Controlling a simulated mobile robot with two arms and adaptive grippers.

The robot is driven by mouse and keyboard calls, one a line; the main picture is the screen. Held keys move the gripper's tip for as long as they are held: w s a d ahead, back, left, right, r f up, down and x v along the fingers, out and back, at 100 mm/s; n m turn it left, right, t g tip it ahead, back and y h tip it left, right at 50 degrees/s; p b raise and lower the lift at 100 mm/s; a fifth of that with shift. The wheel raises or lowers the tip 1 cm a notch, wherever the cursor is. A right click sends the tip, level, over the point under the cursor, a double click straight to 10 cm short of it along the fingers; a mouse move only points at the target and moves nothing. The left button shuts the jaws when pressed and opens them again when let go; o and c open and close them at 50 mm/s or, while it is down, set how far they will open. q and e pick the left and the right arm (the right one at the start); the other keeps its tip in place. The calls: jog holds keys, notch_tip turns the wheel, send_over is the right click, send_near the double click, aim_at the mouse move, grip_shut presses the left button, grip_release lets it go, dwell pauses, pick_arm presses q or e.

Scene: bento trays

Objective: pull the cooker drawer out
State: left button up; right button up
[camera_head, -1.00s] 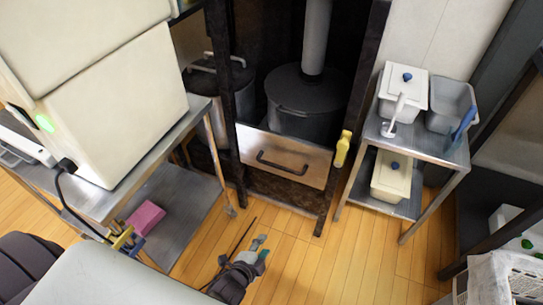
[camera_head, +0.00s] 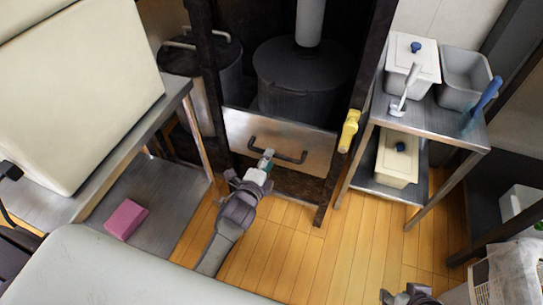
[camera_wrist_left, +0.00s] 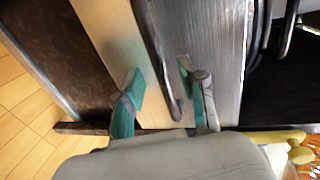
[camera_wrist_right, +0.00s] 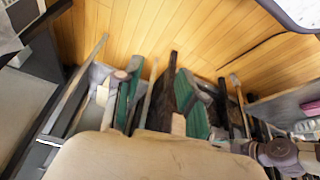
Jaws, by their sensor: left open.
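The cooker drawer (camera_head: 238,128) is a pale metal front panel low in the dark cooker frame, and it looks closed. Its dark bar handle (camera_head: 292,157) runs across the middle. My left gripper (camera_head: 266,160) is at the left part of this handle. In the left wrist view, the open teal fingers of my left gripper (camera_wrist_left: 160,70) stand on either side of the handle (camera_wrist_left: 152,40), in front of the drawer panel (camera_wrist_left: 218,60). I cannot tell whether they touch it. My right gripper (camera_head: 408,296) is low near the bottom edge; its fingers look apart in the right wrist view (camera_wrist_right: 154,85).
A dark pot (camera_head: 300,85) stands above the drawer. A yellow bottle (camera_head: 349,130) hangs at the cooker's right post. A metal trolley (camera_head: 440,130) with containers is at right, a metal table (camera_head: 150,115) at left. The wooden floor (camera_head: 290,235) in front is clear.

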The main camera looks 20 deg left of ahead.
pick_arm(q)
jog(key=shift+b+x, duration=0.35)
jog(key=shift+x, duration=1.5)
pick_arm(e)
jog(key=shift+w+a+r+t+y, duration=0.2)
jog(key=shift+w+t, duration=0.25)
jog(key=shift+w, duration=0.35)
jog(key=shift+w+a+r+t+y, duration=0.1)
jog(key=shift+w+a+r+t, duration=0.35)
jog(key=shift+w, duration=0.35)
jog(key=shift+w+a+r+t+y, duration=0.15)
jog(key=shift+w+t, duration=0.35)
jog(key=shift+w, duration=0.3)
pick_arm(q)
grip_shut()
